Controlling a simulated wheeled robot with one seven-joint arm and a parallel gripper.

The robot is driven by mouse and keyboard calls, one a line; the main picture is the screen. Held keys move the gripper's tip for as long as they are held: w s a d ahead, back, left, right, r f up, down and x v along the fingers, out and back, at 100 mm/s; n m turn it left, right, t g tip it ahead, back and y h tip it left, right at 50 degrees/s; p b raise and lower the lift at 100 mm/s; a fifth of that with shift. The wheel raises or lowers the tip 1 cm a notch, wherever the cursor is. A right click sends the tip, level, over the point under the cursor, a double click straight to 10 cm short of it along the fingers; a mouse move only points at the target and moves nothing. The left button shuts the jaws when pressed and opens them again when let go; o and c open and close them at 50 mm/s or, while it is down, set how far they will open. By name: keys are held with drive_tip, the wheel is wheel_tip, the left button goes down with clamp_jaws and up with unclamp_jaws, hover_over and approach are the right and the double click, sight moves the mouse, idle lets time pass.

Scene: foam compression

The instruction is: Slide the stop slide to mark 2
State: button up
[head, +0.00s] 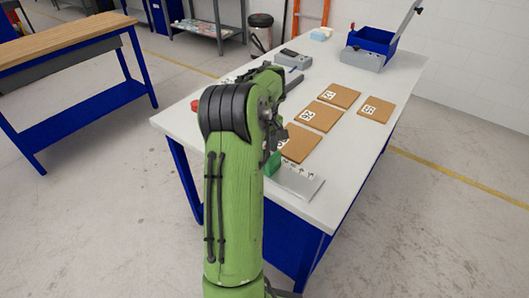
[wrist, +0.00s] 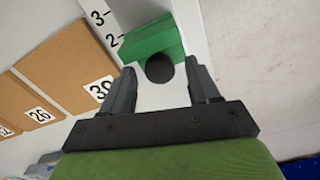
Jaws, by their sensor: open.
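The green stop slide (wrist: 150,39) sits on a pale scale plate in the wrist view, with a dark round knob (wrist: 160,68) facing me. The printed marks 3 (wrist: 98,18) and 2 (wrist: 113,39) are left of it. The 2 is close to the slide's left corner; I cannot tell the exact alignment. My gripper (wrist: 162,78) is open, its fingers on either side of the knob with gaps.
Brown foam sheets with number labels lie beside the plate, such as the 30 sheet (wrist: 68,66) and the 26 sheet (wrist: 25,108). A lever device with a blue bin (head: 372,40) stands at the table's far end. The white table's right edge (head: 380,150) is clear.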

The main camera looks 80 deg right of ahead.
sight(273, 155)
drive_tip(key=shift+r, duration=0.1)
clamp_jaws()
drive_tip(key=shift+s+a, duration=0.35)
drive_tip(key=shift+s, duration=0.4)
drive_tip(key=shift+s+a, duration=0.3)
drive_tip(key=shift+s, duration=0.4)
unclamp_jaws()
wheel_tip(273, 155, up, 16)
drive_tip(key=p, duration=0.7)
drive_tip(key=shift+p, duration=0.3)
